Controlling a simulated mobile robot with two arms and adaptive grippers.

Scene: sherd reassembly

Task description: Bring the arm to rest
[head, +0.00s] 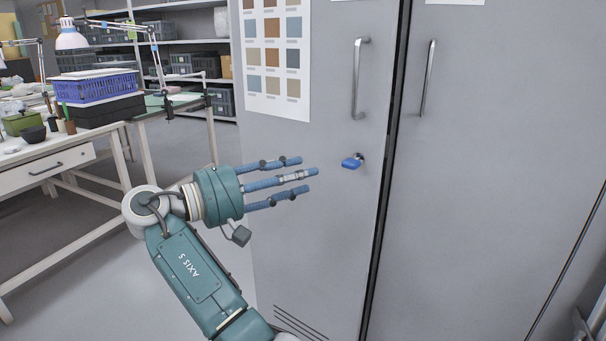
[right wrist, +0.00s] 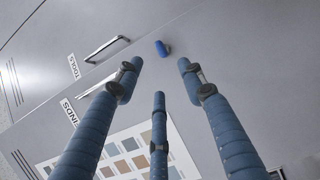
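My right gripper (head: 304,174) is in front of the left door of a grey cabinet (head: 335,240), its three blue fingers stretched out and spread, with nothing between them. A blue-headed key (head: 352,162) sticks out of the lock below the door handle, a short way beyond the fingertips and apart from them. In the right wrist view the open fingers (right wrist: 160,74) point toward the blue key (right wrist: 162,48), with clear space between. My left gripper is not in view.
Bar handles (head: 360,78) (head: 428,78) stand out from both doors, with a dark gap between the doors. A colour chart (head: 276,60) is on the cabinet. At left, a workbench (head: 60,150) holds a blue crate (head: 95,88) and a lamp (head: 72,38). Floor between looks clear.

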